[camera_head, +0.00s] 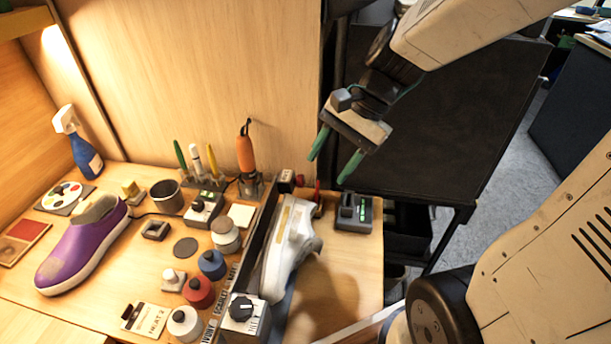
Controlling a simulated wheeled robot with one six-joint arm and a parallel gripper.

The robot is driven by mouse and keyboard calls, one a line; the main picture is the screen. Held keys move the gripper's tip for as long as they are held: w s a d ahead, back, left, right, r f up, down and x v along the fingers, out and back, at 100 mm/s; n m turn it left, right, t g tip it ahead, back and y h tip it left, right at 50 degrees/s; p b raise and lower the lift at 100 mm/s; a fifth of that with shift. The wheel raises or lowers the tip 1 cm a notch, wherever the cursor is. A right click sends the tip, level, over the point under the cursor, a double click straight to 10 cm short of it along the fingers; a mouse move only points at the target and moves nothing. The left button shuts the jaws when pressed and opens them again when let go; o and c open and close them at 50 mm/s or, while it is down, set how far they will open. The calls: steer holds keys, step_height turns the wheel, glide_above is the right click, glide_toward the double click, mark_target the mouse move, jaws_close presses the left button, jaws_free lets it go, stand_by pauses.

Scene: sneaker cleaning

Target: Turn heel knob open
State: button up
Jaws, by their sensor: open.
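A white sneaker (283,262) lies at the right part of the bench, beside a long dark rail. A round black knob (241,307) sits on a grey box at the front end of the rail; its label is too small to read. I cannot tell which of these is the heel knob. My gripper (328,170) has two green fingers, spread apart and empty. It hangs above the bench's far right part, beyond the sneaker, and appears to touch nothing.
A black device with green lights (354,213) stands right of the sneaker. Left of the rail are a purple shoe (83,247), several bottles, a dark cup (167,197) and an orange-handled tool (246,152). A wooden panel (200,70) rises behind. The bench's front right is mostly clear.

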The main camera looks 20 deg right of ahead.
steer(key=w+d+f+m+t+y, duration=0.1)
steer(key=w+d+f+m+y, duration=0.15)
steer(key=w+f+m, duration=0.45)
steer(key=m+t, duration=0.2)
steer(key=m, duration=0.4)
glide_toward(303, 179)
steer(key=f, duration=0.1)
steer(key=x, duration=0.8)
steer(key=shift+w+a, duration=0.2)
steer(key=shift+w, duration=0.1)
steer(key=c, duration=1)
steer(key=shift+o, duration=0.2)
